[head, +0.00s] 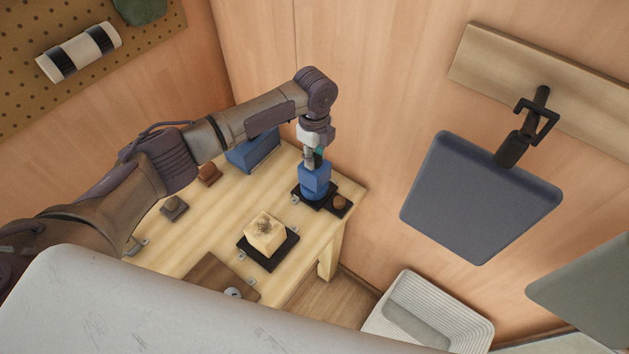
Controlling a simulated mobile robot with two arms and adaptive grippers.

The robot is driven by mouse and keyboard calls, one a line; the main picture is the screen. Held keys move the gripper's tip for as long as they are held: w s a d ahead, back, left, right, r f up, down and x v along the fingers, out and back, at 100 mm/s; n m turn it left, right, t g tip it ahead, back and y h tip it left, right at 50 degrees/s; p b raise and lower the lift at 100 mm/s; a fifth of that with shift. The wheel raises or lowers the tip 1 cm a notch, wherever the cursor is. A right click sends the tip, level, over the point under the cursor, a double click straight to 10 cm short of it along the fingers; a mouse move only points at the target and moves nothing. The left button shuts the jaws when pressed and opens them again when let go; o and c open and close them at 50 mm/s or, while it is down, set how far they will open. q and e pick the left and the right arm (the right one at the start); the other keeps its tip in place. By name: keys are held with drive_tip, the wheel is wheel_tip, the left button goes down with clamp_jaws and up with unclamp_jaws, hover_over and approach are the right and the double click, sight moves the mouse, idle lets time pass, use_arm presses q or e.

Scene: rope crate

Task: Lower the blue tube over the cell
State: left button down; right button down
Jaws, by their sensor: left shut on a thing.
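The blue tube (314,181) stands upright at the right corner of the wooden table, on or just above a black base. My left gripper (313,160) reaches down from above and is shut on its top. I cannot tell whether the tube's lower end touches the base. I do not see a cell for certain; it may be hidden inside or behind the tube. My right gripper is not in view.
A cream block (264,231) with a dark patch sits on another black base. A blue box (253,152) stands at the table's back, near small brown (209,174) and grey (174,207) pieces. A brown knob (340,202) is right beside the tube. A wall panel (480,200) hangs right.

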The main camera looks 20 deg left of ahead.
use_arm(q)
drive_tip(key=shift+f, duration=0.3)
idle(0.4)
drive_tip(key=c, duration=0.8)
unclamp_jaws()
drive_tip(key=shift+o, duration=0.2)
wheel_tip(320, 180, up, 12)
